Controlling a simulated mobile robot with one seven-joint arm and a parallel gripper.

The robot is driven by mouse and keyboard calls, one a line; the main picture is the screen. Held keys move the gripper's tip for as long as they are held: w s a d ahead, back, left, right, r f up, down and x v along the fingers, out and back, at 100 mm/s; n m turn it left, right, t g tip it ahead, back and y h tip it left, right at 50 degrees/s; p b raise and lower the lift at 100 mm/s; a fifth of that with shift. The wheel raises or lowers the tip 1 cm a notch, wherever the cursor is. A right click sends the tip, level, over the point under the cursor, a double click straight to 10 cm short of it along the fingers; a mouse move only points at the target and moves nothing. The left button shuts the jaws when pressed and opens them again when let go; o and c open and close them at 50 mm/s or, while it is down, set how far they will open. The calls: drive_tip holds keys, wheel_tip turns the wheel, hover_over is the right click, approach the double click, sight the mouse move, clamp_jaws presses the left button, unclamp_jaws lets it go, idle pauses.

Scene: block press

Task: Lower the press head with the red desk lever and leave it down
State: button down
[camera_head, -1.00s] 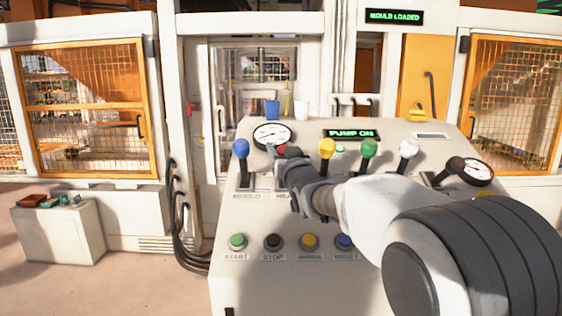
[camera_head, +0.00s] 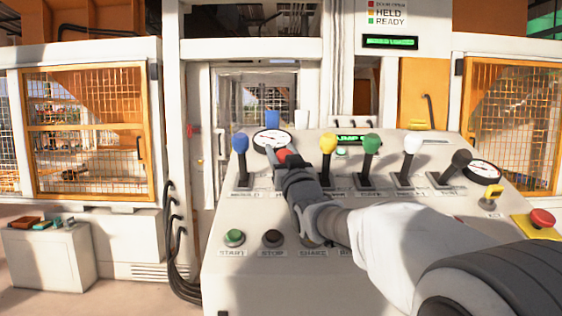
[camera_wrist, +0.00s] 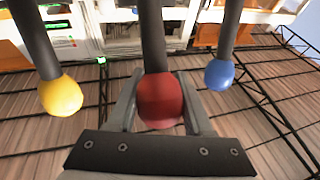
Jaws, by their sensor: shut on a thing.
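The red desk lever's knob (camera_wrist: 160,100) sits between the two fingers of my gripper (camera_wrist: 158,108) in the wrist view, and the gripper is shut on it. In the head view the red knob (camera_head: 285,156) shows just past the tip of my gripper (camera_head: 284,163), on the sloped desk. My gripper and wrist hide most of the red lever's shaft. The press head cannot be made out in either view.
A blue lever (camera_head: 240,145) stands left of the red one. Yellow (camera_head: 327,146), green (camera_head: 370,145), white (camera_head: 412,144) and black (camera_head: 461,158) levers stand to its right. Push buttons, including green (camera_head: 233,238), line the desk's front. A red emergency button (camera_head: 541,219) sits far right.

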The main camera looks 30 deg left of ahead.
drive_tip(key=shift+f, duration=0.1)
drive_tip(key=shift+c, duration=1.6)
unclamp_jaws()
drive_tip(key=b+v, duration=0.1)
drive_tip(key=v, duration=1.6)
drive_tip(key=shift+s+b, duration=0.15)
drive_tip(key=shift+b, duration=0.2)
drive_tip(key=shift+d+f, duration=0.1)
